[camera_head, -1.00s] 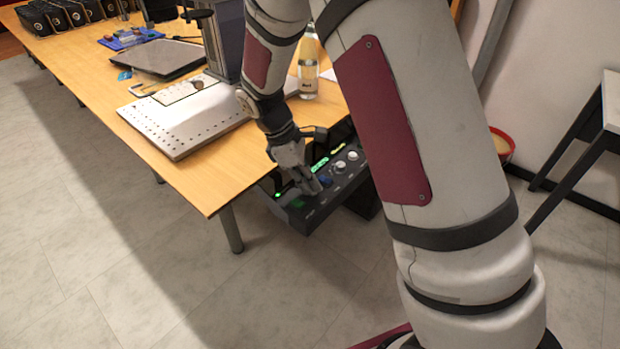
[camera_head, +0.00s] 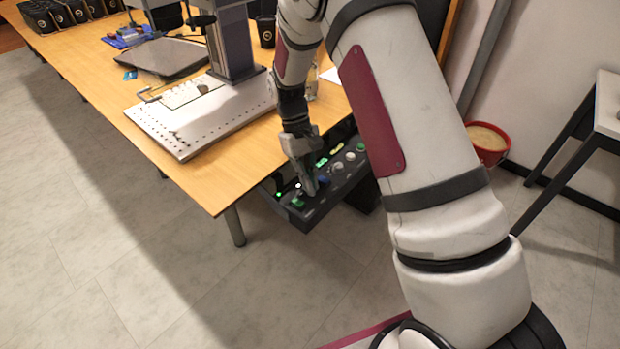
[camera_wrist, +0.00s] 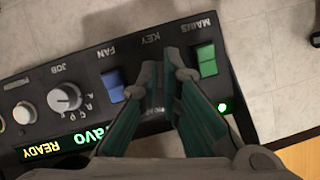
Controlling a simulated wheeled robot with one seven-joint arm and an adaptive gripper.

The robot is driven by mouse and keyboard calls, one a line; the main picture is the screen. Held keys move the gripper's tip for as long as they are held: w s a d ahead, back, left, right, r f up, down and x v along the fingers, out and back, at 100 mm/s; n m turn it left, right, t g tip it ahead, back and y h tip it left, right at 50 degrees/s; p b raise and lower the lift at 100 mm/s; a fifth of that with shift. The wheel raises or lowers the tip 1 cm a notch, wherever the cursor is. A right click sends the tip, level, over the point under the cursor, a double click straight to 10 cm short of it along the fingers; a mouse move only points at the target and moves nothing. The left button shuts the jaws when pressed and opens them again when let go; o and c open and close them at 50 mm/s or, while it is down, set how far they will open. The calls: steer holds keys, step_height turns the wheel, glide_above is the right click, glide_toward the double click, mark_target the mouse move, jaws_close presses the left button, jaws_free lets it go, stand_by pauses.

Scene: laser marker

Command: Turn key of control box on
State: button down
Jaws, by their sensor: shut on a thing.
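The dark control box (camera_head: 345,178) hangs at the table's front corner. In the wrist view its panel (camera_wrist: 150,42) shows upside down, with a KEY label between FAN and a label by the green switch. My gripper (camera_head: 311,191) points down onto the panel. In the wrist view its two fingers (camera_wrist: 166,72) are close together at the KEY position, shut on the key, which they hide. I cannot tell the key's angle. A blue switch (camera_wrist: 113,85) and a green switch (camera_wrist: 206,60) flank the fingers. A green lamp (camera_wrist: 223,107) is lit, and the display (camera_wrist: 42,150) reads READY.
A JOB knob (camera_wrist: 65,98) sits past the blue switch. The wooden table (camera_head: 215,185) carries a perforated plate (camera_head: 180,140) with a machine column (camera_head: 232,45). A red bowl (camera_head: 488,143) and a stool (camera_head: 590,135) stand at right. The floor left of the table is clear.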

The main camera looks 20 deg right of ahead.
steer(key=m+y+p, duration=0.1)
steer(key=m+y, duration=0.1)
steer(key=m, duration=0.3)
steer(key=shift+d+m, duration=0.1)
steer(key=shift+m, duration=0.2)
stand_by(0.4)
steer(key=c, duration=1.8)
jaws_free()
steer(key=shift+r, duration=0.1)
steer(key=v, duration=1.2)
steer(key=shift+d, duration=0.25)
